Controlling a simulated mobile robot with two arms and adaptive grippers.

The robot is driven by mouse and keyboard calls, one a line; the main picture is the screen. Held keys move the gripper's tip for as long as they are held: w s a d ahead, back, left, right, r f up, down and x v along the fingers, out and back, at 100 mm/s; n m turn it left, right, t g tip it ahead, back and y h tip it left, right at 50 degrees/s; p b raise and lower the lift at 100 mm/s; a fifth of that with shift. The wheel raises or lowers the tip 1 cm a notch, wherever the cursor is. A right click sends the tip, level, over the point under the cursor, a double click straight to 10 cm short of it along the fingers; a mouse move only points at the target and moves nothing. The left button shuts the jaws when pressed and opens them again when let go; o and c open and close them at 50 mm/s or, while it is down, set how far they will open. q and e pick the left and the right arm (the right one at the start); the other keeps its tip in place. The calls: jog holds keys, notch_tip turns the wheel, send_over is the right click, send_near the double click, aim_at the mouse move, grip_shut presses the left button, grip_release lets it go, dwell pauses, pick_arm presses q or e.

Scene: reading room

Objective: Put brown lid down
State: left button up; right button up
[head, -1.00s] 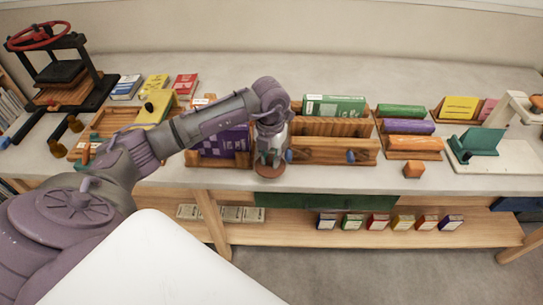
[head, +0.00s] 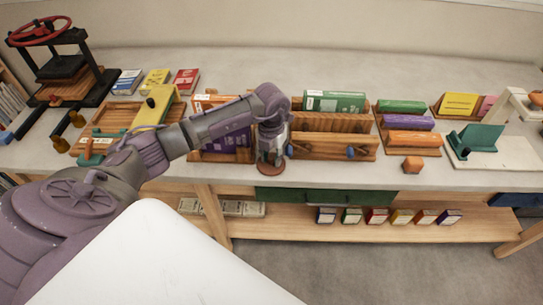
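The brown lid (head: 270,169) is a round, flat, reddish-brown disc near the front edge of the grey worktop, in front of the wooden racks. My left gripper (head: 271,158) points down directly above it. Its fingers are small and dark here, and I cannot tell whether they grip the lid or stand open around it. The gripper hides part of the lid, and any gap below the lid is not clear. My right gripper is out of view.
A wooden rack with purple books (head: 232,143) stands left of the gripper, and another rack (head: 335,147) with a green box stands close on its right. Some worktop between lid and block is clear.

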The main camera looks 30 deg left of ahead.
aim_at(271, 157)
pick_arm(q)
jog(key=shift+r, duration=0.3)
notch_tip(271, 157, up, 12)
jog(key=b, duration=0.2)
jog(key=shift+f, duration=0.15)
dwell(0.4)
